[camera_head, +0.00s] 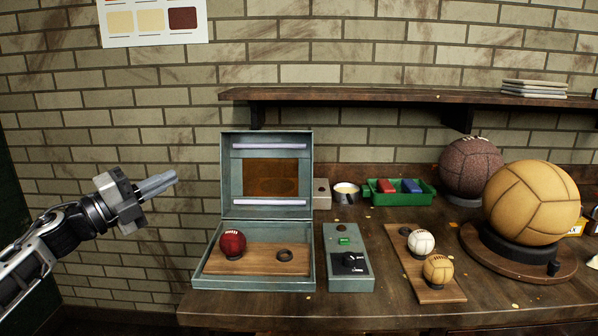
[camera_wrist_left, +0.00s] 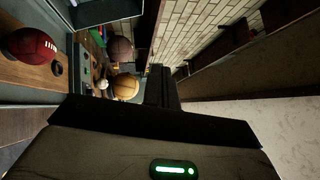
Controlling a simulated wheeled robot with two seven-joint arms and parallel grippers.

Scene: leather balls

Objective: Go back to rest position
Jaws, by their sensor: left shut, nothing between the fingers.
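My left gripper (camera_head: 159,185) is at the left of the head view, in the air beside the workbench (camera_head: 400,308). Its fingers are together and hold nothing. It is to the left of an open grey-green case (camera_head: 266,139) and apart from it. In the left wrist view my left gripper (camera_wrist_left: 160,88) points past the bench, with nothing at its tip. A small red ball (camera_head: 232,243) sits on a wooden board in the case, beside an empty ring; it also shows in the left wrist view (camera_wrist_left: 32,45). My right gripper is in neither view.
A control box (camera_head: 347,277) stands right of the case. A board (camera_head: 432,280) carries a white ball (camera_head: 421,242) and a tan ball (camera_head: 438,268). A green tray (camera_head: 400,198), a large brown ball (camera_head: 470,167) and a large yellow ball (camera_head: 532,202) stand farther right. A shelf (camera_head: 400,97) hangs above.

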